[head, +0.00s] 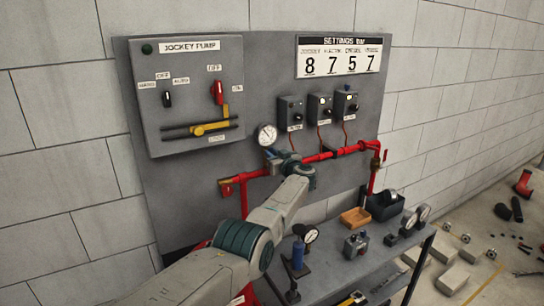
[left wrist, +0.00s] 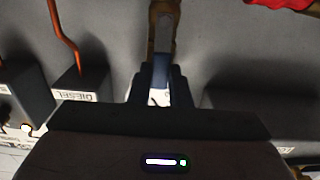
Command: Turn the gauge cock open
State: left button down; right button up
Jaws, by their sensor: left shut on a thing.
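The gauge (head: 267,136) with a round white dial stands above the red pipe (head: 322,156) on the grey panel. My left gripper (head: 272,154) is at the pipe just under the gauge, and my arm hides most of the spot. In the left wrist view, the two dark fingers of my left gripper (left wrist: 160,85) are shut on a narrow grey lever (left wrist: 162,40), which appears to be the gauge cock's handle. A brass-coloured fitting (left wrist: 163,10) shows at its far end. How far the cock is turned cannot be told. My right gripper is not in view.
The jockey pump box (head: 190,95) is at the upper left of the panel. Several small switch boxes (head: 320,107) are right of the gauge.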

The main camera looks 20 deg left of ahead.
pick_arm(q)
jog(key=shift+w, duration=0.1)
dwell(0.5)
jog(key=c, duration=1.6)
grip_release()
jog(key=shift+o, duration=1.3)
jog(key=shift+w+f, duration=0.1)
jog(key=p+v, duration=0.2)
jog(key=v, duration=0.8)
jog(key=shift+s+d, duration=0.2)
jog(key=shift+s, duration=0.15)
